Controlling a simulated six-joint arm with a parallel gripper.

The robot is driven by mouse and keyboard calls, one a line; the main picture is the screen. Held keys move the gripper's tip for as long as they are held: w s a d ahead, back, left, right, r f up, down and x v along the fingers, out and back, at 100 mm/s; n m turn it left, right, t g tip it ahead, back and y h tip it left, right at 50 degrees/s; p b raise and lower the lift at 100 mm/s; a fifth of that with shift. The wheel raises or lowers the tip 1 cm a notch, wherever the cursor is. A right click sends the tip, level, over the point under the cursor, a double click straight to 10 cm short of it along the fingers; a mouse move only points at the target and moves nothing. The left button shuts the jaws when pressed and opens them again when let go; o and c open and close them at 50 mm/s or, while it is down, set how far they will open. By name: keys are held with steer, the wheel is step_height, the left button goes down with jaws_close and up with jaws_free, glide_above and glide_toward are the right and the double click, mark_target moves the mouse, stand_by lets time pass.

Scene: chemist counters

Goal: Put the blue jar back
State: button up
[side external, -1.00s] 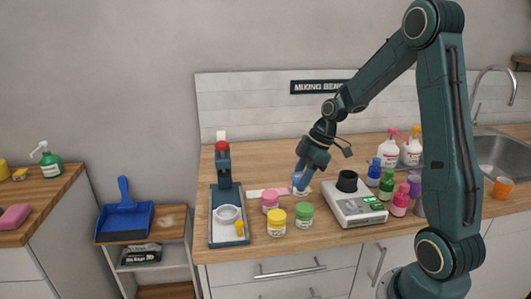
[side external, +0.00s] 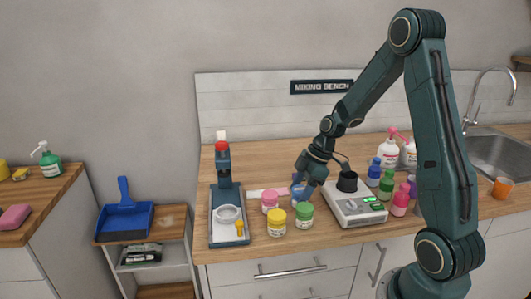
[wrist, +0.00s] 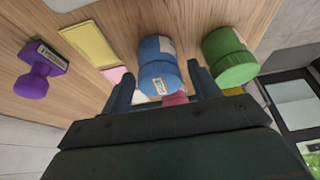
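The blue jar (side external: 298,191) stands on the counter behind the pink jar (side external: 269,201) and the green jar (side external: 304,213), partly hidden by my gripper (side external: 303,192). In the wrist view the blue jar (wrist: 158,62) shows its label and lid between the two fingertips of my gripper (wrist: 161,72). Narrow gaps show on both sides of the lid, so the fingers look open around it. The green jar (wrist: 228,55) stands close beside the right finger.
The yellow jar (side external: 277,222) stands in front. A purple stamp-like object (wrist: 36,75) and yellow card (wrist: 90,44) lie left in the wrist view.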

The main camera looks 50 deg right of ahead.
steer(key=shift+r, duration=0.2)
steer(key=v, duration=1.2)
stand_by(0.7)
steer(key=s+a+r+m+h, duration=0.1)
steer(key=s+a+r+m, duration=0.15)
steer(key=a, duration=0.35)
steer(key=s+a+r+m+h, duration=0.1)
steer(key=s+a+r+m, duration=0.2)
steer(key=a, duration=0.4)
steer(key=s+a+r+m+t+h, duration=0.1)
steer(key=s+a+r+m+t, duration=0.1)
steer(key=s+a, duration=0.3)
steer(key=shift+s+m, duration=0.75)
steer(key=shift+s, duration=1.6)
steer(key=shift+a, duration=0.1)
